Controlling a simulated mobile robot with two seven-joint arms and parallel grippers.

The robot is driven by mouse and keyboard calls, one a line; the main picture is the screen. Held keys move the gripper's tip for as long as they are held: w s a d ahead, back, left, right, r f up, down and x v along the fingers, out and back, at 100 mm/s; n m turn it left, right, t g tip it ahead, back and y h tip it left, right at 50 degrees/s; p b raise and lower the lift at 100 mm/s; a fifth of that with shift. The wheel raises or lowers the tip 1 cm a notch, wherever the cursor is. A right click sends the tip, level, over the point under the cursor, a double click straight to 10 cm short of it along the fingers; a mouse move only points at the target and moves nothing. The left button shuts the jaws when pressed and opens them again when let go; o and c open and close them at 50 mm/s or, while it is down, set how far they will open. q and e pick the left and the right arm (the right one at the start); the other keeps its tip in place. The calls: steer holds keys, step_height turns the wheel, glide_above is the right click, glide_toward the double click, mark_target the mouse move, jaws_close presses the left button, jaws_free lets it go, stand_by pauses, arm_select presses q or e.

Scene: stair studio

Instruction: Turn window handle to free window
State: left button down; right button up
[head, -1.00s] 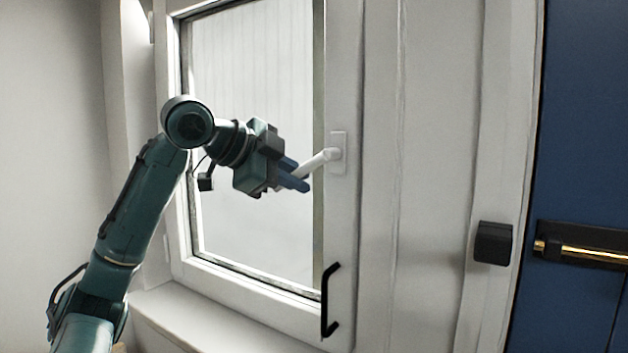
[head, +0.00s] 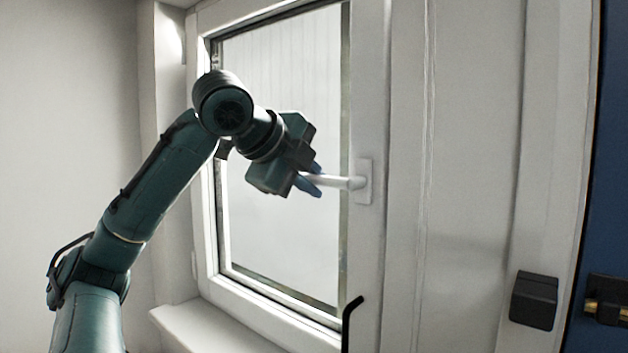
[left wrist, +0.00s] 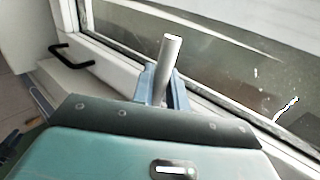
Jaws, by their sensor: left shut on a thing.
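The white window handle (head: 338,182) sticks out to the left from its plate (head: 364,182) on the window frame, close to level in the head view. My left gripper (head: 314,182) is shut on the handle's free end, with its blue fingers on either side. In the left wrist view, the pale handle (left wrist: 168,66) stands up between the blue fingers (left wrist: 160,88). The window (head: 280,150) looks closed in its white frame.
A black bar handle (head: 347,322) is fixed low on the frame; it also shows in the left wrist view (left wrist: 72,54). A white sill (head: 215,325) runs below the window. A black block (head: 534,299) and a blue door (head: 608,180) are at right.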

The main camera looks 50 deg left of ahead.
arm_select(q)
steer(key=shift+r, duration=0.1)
steer(key=c, duration=1.7)
jaws_free()
steer(key=shift+c, duration=0.2)
steer(key=shift+s, duration=0.1)
steer(key=v, duration=1.3)
